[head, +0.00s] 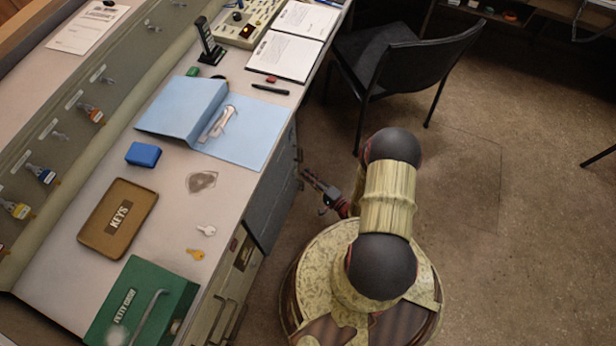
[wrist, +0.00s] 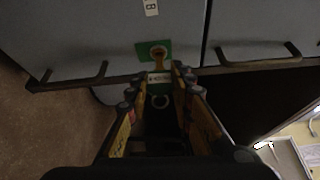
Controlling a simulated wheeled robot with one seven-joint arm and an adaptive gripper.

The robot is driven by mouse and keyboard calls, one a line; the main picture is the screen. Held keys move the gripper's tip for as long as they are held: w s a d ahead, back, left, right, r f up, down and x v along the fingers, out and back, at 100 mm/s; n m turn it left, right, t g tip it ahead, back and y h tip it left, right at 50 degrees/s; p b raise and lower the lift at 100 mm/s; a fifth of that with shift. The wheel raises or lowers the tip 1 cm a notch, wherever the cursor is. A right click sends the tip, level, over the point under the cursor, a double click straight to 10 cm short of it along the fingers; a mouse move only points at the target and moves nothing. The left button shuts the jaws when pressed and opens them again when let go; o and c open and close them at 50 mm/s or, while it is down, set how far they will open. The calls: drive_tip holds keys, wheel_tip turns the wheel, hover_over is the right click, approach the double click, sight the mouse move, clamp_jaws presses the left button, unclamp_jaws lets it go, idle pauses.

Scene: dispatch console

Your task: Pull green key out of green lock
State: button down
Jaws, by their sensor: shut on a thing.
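The green lock (wrist: 146,49) is a green plate on a grey cabinet front in the wrist view, below a white label marked B. A brass-coloured key (wrist: 158,61) stands against the plate; how deep it sits in the lock cannot be told. A pale tag with small dark print (wrist: 160,78) and a ring (wrist: 160,101) are with the key. My gripper (wrist: 155,72) is shut on the key, its fingertips close to the lock. In the head view my gripper (head: 322,190) is low beside the desk; the lock and key do not show there.
Drawer handles (wrist: 76,76) flank the lock. The desk top above holds a brown KEYS tray (head: 118,218), a green box (head: 140,305), a blue folder (head: 245,140) and loose keys (head: 206,230). A black chair (head: 400,70) stands beyond.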

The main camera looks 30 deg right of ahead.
drive_tip(key=shift+s+d, duration=0.1)
drive_tip(key=shift+d, duration=0.05)
drive_tip(key=s+d, duration=0.3)
drive_tip(key=s, duration=0.1)
drive_tip(key=shift+s+d, duration=0.35)
drive_tip(key=shift+s, duration=0.05)
idle(0.5)
idle(0.5)
